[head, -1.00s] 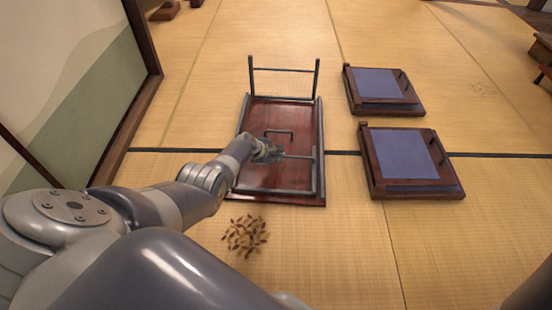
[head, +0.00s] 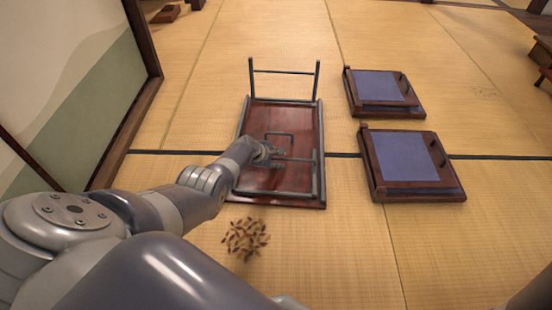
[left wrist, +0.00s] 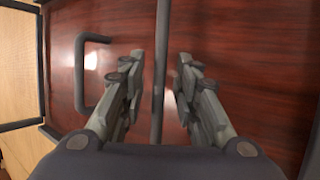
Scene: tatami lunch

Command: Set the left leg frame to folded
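A low table with a dark red-brown underside (head: 285,116) lies upside down on the tatami. Its far leg frame (head: 318,80) stands up from the far end. Its near leg frame (head: 316,180) lies low over the underside, looking flat or nearly so; any small gap is hard to judge. My left gripper (head: 276,153) is over this near frame. In the left wrist view, the open fingers (left wrist: 160,58) stand either side of a dark bar (left wrist: 161,25), with gaps on both sides. A U-shaped bracket (left wrist: 80,75) is left of them. My right gripper is out of view.
Two wooden floor seats with blue cushions, one farther (head: 378,85) and one nearer (head: 404,155), lie right of the table. A brown patterned round thing (head: 245,238) is on the mat in front. A wall panel (head: 75,85) stands at left. Tatami at front right is clear.

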